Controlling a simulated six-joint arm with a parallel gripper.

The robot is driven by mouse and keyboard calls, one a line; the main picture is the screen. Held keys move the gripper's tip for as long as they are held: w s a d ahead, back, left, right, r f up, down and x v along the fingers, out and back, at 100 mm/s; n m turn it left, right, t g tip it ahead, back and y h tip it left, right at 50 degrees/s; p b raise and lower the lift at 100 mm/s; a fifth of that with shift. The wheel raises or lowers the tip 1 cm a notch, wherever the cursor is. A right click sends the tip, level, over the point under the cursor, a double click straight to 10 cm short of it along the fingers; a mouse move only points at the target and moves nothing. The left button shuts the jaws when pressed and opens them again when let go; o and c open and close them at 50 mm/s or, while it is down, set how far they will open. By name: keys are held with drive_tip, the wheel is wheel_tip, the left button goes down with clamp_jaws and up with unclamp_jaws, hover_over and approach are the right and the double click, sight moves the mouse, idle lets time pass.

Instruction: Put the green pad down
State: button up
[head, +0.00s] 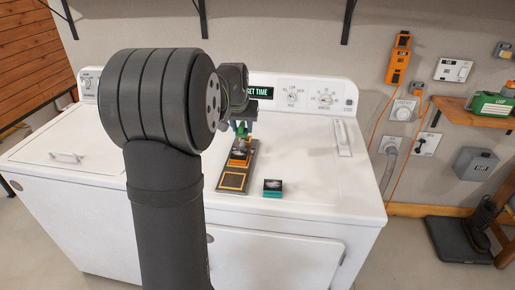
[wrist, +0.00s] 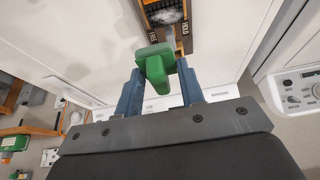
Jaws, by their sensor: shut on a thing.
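My gripper (wrist: 160,82) is shut on a green T-shaped piece, the green pad (wrist: 155,62), with one blue-grey finger on each side of it. In the head view the green pad (head: 242,129) shows as a small green patch below my wrist, partly hidden by the arm. It is held above the far part of a long brown board (head: 226,188) on the white machine's top. The board also shows in the wrist view, beyond the pad; I cannot tell the height of the gap.
The board has an orange square outline (head: 233,181) at its near end and a dark, pale-topped item in an orange frame behind. A teal block (head: 272,194) with a dark, pale-marked top lies right of the board. The white machine top (head: 310,180) is clear farther right.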

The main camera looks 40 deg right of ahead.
drive_tip(key=s+d+f, duration=0.1)
drive_tip(key=s+d, duration=0.4)
drive_tip(key=d, duration=0.4)
drive_tip(key=s+d+f, duration=0.2)
drive_tip(key=s+d, duration=0.3)
drive_tip(key=d, duration=0.5)
hover_over(280, 147)
drive_tip(key=s+a, duration=0.1)
wheel_tip(280, 147, down, 7)
drive_tip(key=shift+r, duration=0.1)
drive_tip(key=shift+f, duration=2.05)
drive_tip(key=shift+f, duration=0.1)
drive_tip(key=shift+f, duration=0.1)
drive_tip(key=o, duration=0.9)
